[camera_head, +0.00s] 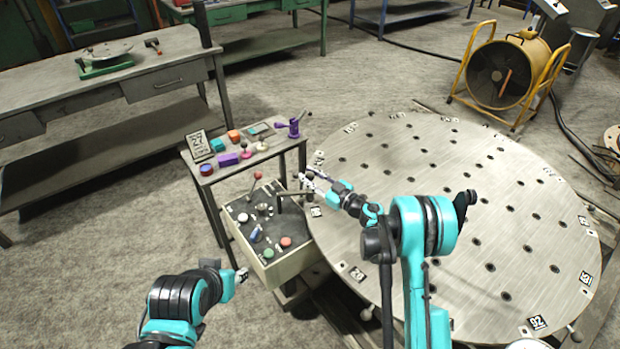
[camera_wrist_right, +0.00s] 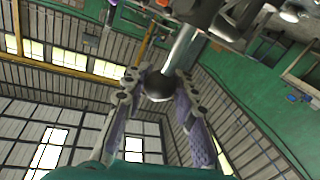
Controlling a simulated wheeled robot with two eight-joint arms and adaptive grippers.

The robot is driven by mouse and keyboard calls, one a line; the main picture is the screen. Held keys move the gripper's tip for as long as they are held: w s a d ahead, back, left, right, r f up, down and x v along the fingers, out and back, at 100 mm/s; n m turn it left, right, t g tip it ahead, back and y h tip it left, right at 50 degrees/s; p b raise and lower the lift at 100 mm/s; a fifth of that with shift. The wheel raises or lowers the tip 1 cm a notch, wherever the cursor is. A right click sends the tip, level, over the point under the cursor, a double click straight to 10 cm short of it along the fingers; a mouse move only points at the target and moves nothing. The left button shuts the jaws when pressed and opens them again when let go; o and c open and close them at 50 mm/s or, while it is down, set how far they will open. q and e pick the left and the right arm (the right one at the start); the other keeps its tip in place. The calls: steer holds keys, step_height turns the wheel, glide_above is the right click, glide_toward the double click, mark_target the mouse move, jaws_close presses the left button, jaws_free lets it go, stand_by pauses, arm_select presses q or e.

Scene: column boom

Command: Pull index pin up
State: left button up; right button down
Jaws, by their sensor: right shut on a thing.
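The index pin shows in the right wrist view as a pale metal rod with a black ball knob (camera_wrist_right: 158,86) on its end. My right gripper (camera_wrist_right: 160,92) has its two grey-purple fingers shut on the knob, one on each side. In the head view my right gripper (camera_head: 309,179) is at the left edge of the large round plate (camera_head: 420,215), beside the control box; the knob is small and partly covered there. My left gripper (camera_head: 242,274) is low, just left of the control box and apart from the pin. Its fingers are too small to tell their opening.
The control box (camera_head: 282,263) with levers and coloured buttons stands left of the plate. Behind it a small table (camera_head: 225,173) carries several small coloured objects. A workbench (camera_head: 140,95) is at the far left, a yellow-framed fan (camera_head: 500,75) at the back right.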

steer(key=c, duration=1.2)
jaws_free()
steer(key=shift+r, duration=0.2)
steer(key=v, duration=1.2)
